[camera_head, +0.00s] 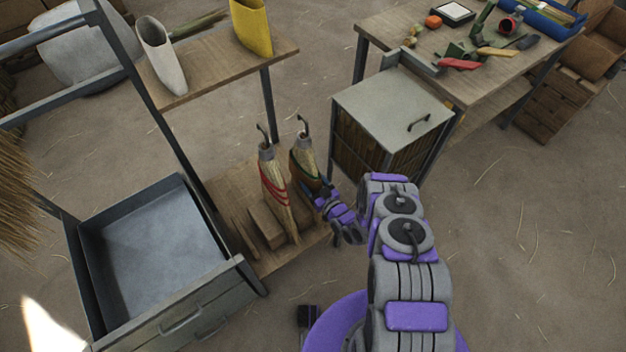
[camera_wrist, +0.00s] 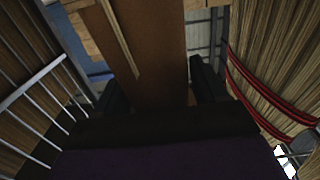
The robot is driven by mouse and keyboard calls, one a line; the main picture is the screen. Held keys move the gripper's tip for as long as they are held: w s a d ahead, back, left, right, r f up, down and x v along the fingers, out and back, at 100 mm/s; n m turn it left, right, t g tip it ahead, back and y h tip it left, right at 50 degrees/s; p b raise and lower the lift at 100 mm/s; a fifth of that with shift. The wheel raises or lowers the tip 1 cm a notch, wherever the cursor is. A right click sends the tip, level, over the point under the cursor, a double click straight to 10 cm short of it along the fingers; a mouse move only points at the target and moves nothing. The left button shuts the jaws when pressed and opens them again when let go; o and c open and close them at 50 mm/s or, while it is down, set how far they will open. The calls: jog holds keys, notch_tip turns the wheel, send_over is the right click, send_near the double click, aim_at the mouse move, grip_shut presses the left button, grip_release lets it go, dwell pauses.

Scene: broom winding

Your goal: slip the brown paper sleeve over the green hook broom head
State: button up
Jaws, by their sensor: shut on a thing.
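The green hook broom head (camera_head: 304,149) stands upright on a low wooden shelf, with straw and a dark hook on top. The brown paper sleeve (camera_head: 297,168) is at this head, its brown edge showing along the straw's side and front. I cannot tell how far it goes around the head. My gripper (camera_head: 315,188) is low on the right side of the head, shut on the sleeve. In the wrist view the sleeve (camera_wrist: 150,50) runs as a brown panel between my dark fingers (camera_wrist: 160,88). Its far end is out of view.
A red-banded broom head (camera_head: 272,180) stands close on the left; it also shows in the wrist view (camera_wrist: 262,75). A grey-topped cabinet (camera_head: 385,110) is to the right. A white sleeve (camera_head: 160,60) and yellow sleeve (camera_head: 252,25) stand on an upper shelf. An open metal drawer (camera_head: 150,255) is front left.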

jog(key=shift+f, duration=0.1)
dwell(0.4)
jog(key=o, duration=1.1)
jog(key=shift+s, duration=0.1)
